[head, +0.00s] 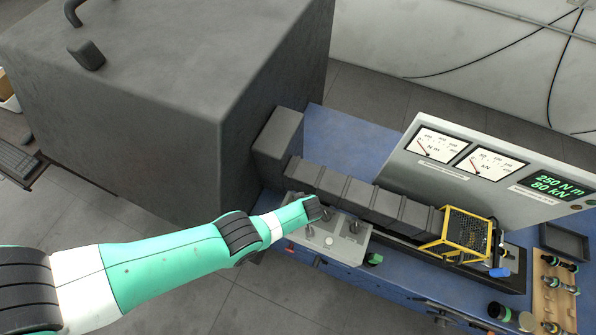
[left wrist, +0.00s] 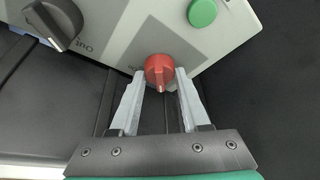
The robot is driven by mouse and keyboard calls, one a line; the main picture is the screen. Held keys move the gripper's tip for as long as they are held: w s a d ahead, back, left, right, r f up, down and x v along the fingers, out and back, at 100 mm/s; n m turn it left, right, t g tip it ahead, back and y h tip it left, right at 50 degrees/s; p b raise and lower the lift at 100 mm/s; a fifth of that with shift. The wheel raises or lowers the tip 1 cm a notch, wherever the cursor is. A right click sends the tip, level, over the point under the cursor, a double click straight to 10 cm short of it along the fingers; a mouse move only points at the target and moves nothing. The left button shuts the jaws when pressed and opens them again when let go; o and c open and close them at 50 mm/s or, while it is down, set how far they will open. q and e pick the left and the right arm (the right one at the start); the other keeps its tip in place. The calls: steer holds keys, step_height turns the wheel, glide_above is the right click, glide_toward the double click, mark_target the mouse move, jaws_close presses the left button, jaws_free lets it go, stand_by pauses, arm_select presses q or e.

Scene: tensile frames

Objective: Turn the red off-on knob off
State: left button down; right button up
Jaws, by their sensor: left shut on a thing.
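The red knob (left wrist: 159,71) sits near the edge of a light grey panel in the left wrist view. Its pale pointer mark faces down in that picture, toward my gripper. My left gripper (left wrist: 160,78) has its two fingers on either side of the knob, shut on it. In the head view my left arm (head: 230,235) reaches in from the left to the control panel (head: 352,247). There the fingers and the gripped knob are hidden or too small to make out. My right gripper is in neither view.
A black knob (left wrist: 55,22) and a green button (left wrist: 202,12) are on the same panel. A large dark grey box (head: 150,110) stands behind my arm. A yellow cage (head: 463,236) and a gauge board (head: 490,165) are to the right.

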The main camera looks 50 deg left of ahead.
arm_select(q)
steer(key=shift+n, duration=0.4)
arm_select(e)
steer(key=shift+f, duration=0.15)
arm_select(q)
steer(key=shift+c, duration=1.9)
jaws_free()
steer(key=shift+d, duration=0.1)
